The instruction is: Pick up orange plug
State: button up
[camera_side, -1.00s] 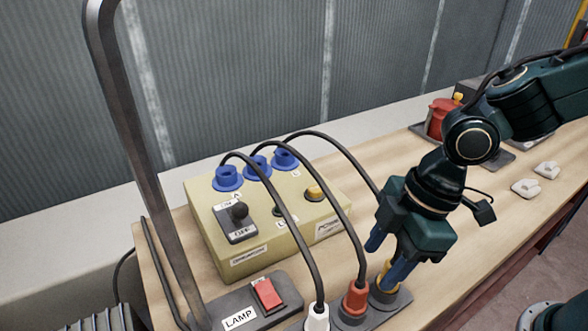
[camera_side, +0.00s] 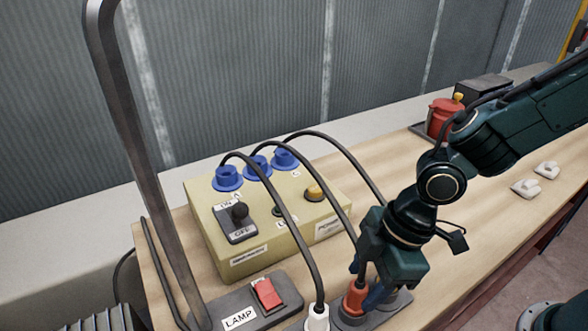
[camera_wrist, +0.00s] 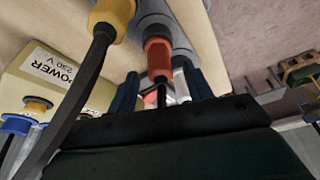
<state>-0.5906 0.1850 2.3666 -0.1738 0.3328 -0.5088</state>
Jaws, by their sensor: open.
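The orange plug (camera_side: 356,299) stands in a grey socket strip (camera_side: 345,322) at the front of the bench, with a black cable from its top. It also shows in the wrist view (camera_wrist: 158,57). My gripper (camera_side: 366,286) is open, pointing down over the plug. In the wrist view its dark blue fingers (camera_wrist: 160,88) lie to the left and right of the plug's cable end, with gaps visible. I cannot tell how far down the plug they reach. In the side view one finger partly covers the plug.
A white plug (camera_side: 317,319) stands left of the orange one. A yellow plug (camera_wrist: 113,14) is close by in the wrist view; my gripper hides it in the side view. Cables arch to the beige power box (camera_side: 262,236). A lamp switch block (camera_side: 240,307) is at left.

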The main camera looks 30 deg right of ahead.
aim_at(358, 290)
jog(key=shift+x, duration=1.65)
grip_shut()
jog(key=shift+r, duration=0.15)
notch_tip(358, 290, up, 20)
dwell(0.6)
